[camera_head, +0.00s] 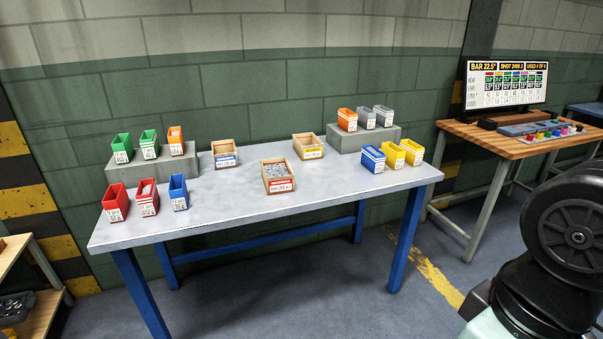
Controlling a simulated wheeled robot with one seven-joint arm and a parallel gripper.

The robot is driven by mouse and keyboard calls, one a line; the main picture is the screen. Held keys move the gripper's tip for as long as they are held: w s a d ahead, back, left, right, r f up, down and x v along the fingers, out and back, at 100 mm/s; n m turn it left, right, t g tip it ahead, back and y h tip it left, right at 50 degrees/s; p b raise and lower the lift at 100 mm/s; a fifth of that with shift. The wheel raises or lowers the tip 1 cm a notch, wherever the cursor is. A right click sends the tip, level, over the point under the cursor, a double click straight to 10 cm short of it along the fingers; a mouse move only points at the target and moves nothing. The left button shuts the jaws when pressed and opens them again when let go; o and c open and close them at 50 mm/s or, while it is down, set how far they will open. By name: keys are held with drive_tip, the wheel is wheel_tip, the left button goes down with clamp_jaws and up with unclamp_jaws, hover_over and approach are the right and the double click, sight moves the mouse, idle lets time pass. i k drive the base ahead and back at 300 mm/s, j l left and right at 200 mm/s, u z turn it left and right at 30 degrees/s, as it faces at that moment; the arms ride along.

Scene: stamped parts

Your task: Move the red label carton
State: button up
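The red label carton (280,186) is a small open tan box with a red-edged label on its front. It stands upright near the middle of the grey-topped table (225,205) and is filled with small greyish parts. A similar carton with a blue label (225,161) stands behind it to the left. Another with a yellow label (312,154) stands behind it to the right. Part of my arm shows at the right edge, away from the table. My gripper is not in view.
Red, blue, green and orange bins stand at the table's left, some on a grey block (150,168). Orange, grey, blue and yellow bins stand at the right, around another block (350,139). Bare tabletop surrounds the carton. A wooden bench (500,143) with a screen (507,84) stands right.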

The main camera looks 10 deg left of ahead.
sight(277, 175)
drive_tip(key=u, duration=0.5)
drive_tip(key=i+u, duration=0.45)
drive_tip(key=i+l+u, duration=0.2)
drive_tip(key=u, duration=0.2)
drive_tip(key=i+l+u, duration=0.2)
drive_tip(key=i+l, duration=0.6)
drive_tip(key=i, duration=0.05)
